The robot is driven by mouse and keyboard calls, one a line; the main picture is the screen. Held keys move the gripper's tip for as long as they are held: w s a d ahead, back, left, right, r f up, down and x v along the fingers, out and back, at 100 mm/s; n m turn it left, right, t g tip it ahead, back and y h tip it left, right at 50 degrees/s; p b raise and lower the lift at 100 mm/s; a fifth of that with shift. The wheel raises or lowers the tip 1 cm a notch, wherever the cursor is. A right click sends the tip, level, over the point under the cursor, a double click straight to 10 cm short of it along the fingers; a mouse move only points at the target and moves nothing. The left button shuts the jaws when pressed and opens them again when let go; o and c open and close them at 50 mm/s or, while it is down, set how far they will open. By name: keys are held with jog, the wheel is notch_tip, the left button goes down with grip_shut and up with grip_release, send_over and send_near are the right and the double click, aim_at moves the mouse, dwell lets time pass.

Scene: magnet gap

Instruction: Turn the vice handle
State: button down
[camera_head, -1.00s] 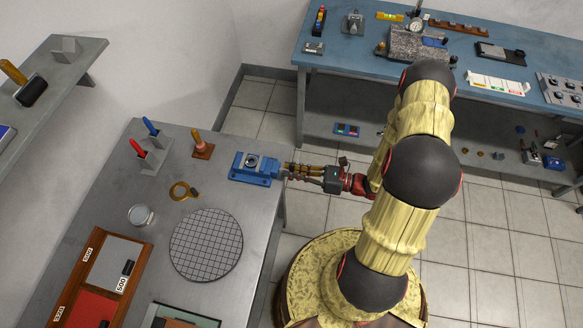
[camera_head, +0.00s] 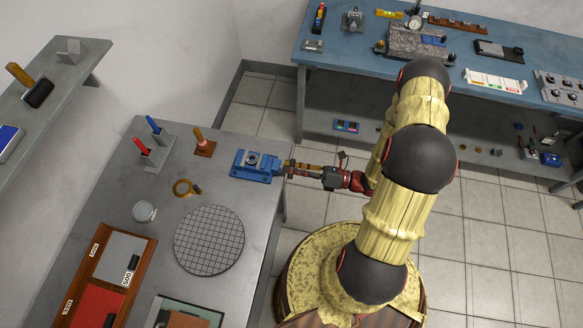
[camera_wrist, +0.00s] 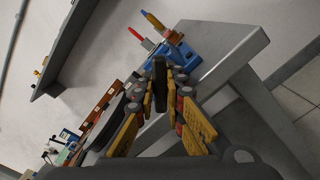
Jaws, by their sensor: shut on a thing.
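The blue vice (camera_head: 252,167) sits at the right edge of the grey bench in the head view. It also shows in the wrist view (camera_wrist: 184,54), beyond my fingers. My gripper (camera_head: 289,168) reaches the vice from the right, level with its handle side. In the wrist view my gripper (camera_wrist: 166,90) has its two yellow-and-black fingers closed in around a dark upright bar, the vice handle (camera_wrist: 159,78), in front of the vice. The exact contact at the fingertips is too small to make out.
The grey bench (camera_head: 221,291) also holds a round gridded plate (camera_head: 209,240), a brass ring (camera_head: 182,188), a wooden-handled tool (camera_head: 201,141) and a holder with red and blue handles (camera_head: 157,152). A blue bench (camera_head: 460,50) stands at the back. Tiled floor lies between the benches.

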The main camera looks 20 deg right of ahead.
jog(key=shift+f, duration=0.1)
jog(key=c, duration=1.8)
grip_release()
jog(key=shift+c, duration=0.2)
jog(key=v, duration=1.2)
